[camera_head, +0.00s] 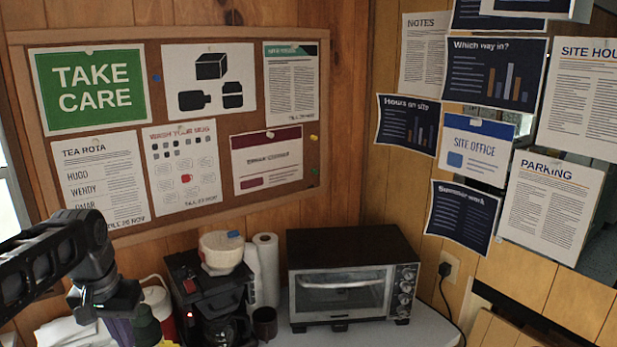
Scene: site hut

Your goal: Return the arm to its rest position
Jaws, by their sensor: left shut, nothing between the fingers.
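My left arm comes in from the left edge as a dark, jointed limb. My left gripper (104,303) hangs at its end at the lower left, pointing down, with its fingers shut and nothing held. It shows in front of the left end of the counter, over white cloth or paper and dark bottle-like items. Its height above them is hard to tell. My right arm and gripper are out of the picture.
A coffee maker (187,275) with a pale round item on top, paper rolls (267,262), a dark cup (265,322) and a toaster oven (352,245) stand on the white counter (430,330). Behind is a wooden wall with a pinned noticeboard (225,122). A cord hangs at right.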

